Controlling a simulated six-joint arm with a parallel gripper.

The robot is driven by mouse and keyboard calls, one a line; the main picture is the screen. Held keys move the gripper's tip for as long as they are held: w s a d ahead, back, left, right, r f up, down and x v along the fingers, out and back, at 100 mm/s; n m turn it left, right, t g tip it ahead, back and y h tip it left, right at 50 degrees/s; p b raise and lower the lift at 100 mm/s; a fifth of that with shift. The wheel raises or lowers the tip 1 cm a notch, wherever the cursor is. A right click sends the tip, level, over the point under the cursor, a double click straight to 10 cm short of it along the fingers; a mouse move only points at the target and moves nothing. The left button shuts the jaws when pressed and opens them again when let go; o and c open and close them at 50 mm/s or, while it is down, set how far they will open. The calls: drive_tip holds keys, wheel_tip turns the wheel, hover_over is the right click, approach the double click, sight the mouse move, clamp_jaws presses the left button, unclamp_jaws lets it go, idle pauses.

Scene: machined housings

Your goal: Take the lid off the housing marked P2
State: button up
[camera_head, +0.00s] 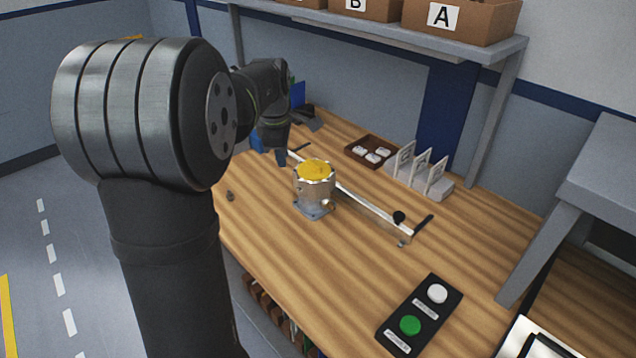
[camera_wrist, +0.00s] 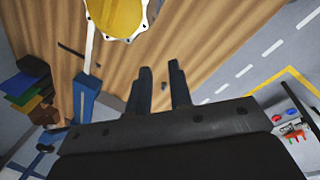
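One metal housing (camera_head: 313,197) stands upright on the wooden table, on a bluish square base. A round yellow lid (camera_head: 315,170) with a pale scalloped rim sits on top of it. No P2 mark is legible on it. The lid (camera_wrist: 116,18) also shows at the top of the wrist view, cut off by the edge. My gripper (camera_head: 281,158) is just left of the housing in the head view, apart from the lid. In the wrist view my gripper (camera_wrist: 160,68) has its two dark fingers apart with nothing between them.
A brown tray (camera_head: 350,148) with white pieces and a card rack (camera_head: 436,187) stand at the back. A button box (camera_head: 421,318) lies in front.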

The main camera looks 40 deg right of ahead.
drive_tip(key=o, duration=1.2)
drive_tip(key=shift+c, duration=0.2)
wheel_tip(320, 180, up, 10)
drive_tip(key=n+g, duration=0.1)
drive_tip(key=n, duration=0.8)
hover_over(314, 162)
drive_tip(key=a, duration=0.3)
drive_tip(key=d+f, duration=0.1)
drive_tip(key=f, duration=0.4)
drive_tip(key=d+f, duration=0.1)
drive_tip(key=f, duration=1.1)
drive_tip(key=shift+d, duration=0.4)
